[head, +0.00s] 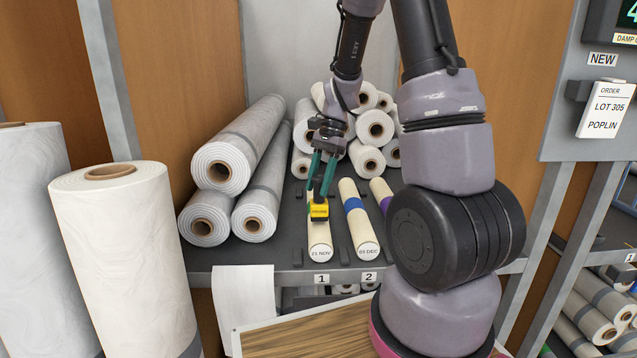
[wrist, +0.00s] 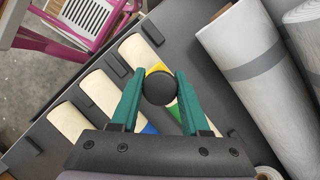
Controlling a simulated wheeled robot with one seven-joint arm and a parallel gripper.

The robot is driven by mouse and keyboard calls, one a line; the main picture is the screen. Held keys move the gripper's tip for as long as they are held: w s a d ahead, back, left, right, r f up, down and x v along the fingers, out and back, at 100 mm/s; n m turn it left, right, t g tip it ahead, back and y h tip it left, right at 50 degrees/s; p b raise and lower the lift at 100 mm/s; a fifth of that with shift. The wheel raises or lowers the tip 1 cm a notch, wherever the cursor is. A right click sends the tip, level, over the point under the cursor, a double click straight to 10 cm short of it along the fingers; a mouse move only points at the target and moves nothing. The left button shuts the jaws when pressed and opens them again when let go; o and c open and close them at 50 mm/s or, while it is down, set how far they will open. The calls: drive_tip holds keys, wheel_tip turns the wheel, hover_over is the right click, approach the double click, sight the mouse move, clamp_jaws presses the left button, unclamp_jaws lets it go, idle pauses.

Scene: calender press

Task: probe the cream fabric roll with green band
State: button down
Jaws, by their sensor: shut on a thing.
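The cream fabric roll with green band (head: 319,241) lies on the dark shelf in slot 1, with a "21 NOV" label on its near end. In the wrist view its cream part (wrist: 137,50) and a bit of green show beside the probe. My gripper (head: 320,190) has teal fingers shut on a yellow probe (head: 319,211) with a round black knob (wrist: 159,88). The probe is over the middle of this roll and hides most of its band in the head view. I cannot tell whether the probe touches the roll.
A cream roll with a blue band (head: 356,219) lies in slot 2, labelled "03 DEC". A roll with a purple band (head: 380,193) lies to its right. Large grey-banded rolls (head: 226,160) stack at the left. More cream rolls (head: 367,158) are piled behind. Low dark stops (head: 297,257) flank the slots.

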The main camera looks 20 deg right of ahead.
drive_tip(key=shift+f, duration=0.6)
idle(0.9)
drive_tip(key=shift+r, duration=3.55)
